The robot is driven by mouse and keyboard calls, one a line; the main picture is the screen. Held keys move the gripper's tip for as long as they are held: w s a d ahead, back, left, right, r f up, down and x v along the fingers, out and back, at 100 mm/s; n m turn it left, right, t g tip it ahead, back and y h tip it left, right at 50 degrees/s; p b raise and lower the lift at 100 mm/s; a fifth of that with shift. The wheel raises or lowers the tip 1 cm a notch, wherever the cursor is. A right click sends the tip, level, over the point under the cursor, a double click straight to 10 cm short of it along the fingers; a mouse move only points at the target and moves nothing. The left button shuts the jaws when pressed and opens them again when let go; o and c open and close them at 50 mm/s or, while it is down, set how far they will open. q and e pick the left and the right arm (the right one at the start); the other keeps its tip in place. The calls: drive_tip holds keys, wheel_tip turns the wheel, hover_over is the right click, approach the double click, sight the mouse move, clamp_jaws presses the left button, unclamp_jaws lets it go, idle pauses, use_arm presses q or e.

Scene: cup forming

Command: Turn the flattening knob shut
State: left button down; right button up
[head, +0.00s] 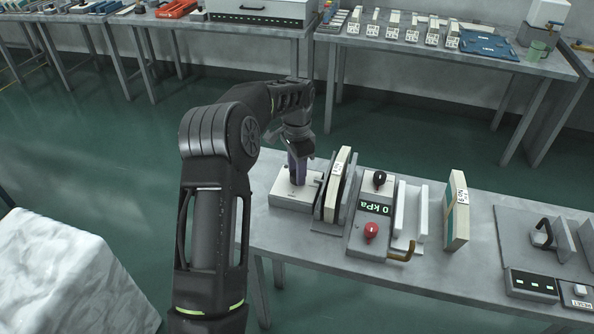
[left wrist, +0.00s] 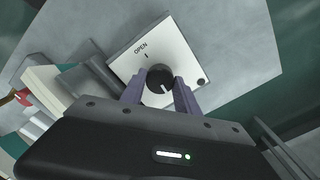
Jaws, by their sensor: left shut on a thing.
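The flattening knob (left wrist: 159,77) is a round black knob on a pale plate (left wrist: 125,65) marked OPEN with a short tick. A white mark on the knob shows on the side away from that tick. My left gripper (left wrist: 160,88) has its purple fingers on both sides of the knob and is shut on it. In the head view my left gripper (head: 298,168) points down at the pale box (head: 291,199) at the table's left end, and its fingers hide the knob there. My right gripper is not in view.
Just right of the box stand grey plates with a pale panel (head: 337,186). Beyond is a unit with a kPa display (head: 374,208), a red knob (head: 371,230) and a black knob (head: 379,179). A pale upright block (head: 456,213) stands farther right.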

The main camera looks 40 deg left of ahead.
use_arm(q)
drive_tip(key=m, duration=0.4)
drive_tip(key=shift+r+m, duration=0.1)
drive_tip(key=shift+m, duration=0.2)
drive_tip(key=m, duration=0.3)
drive_tip(key=shift+m, duration=0.3)
drive_tip(key=m+p, duration=0.1)
drive_tip(key=m, duration=0.7)
drive_tip(key=shift+m+p, duration=0.3)
drive_tip(key=shift+w, duration=0.1)
drive_tip(key=c, duration=0.9)
unclamp_jaws()
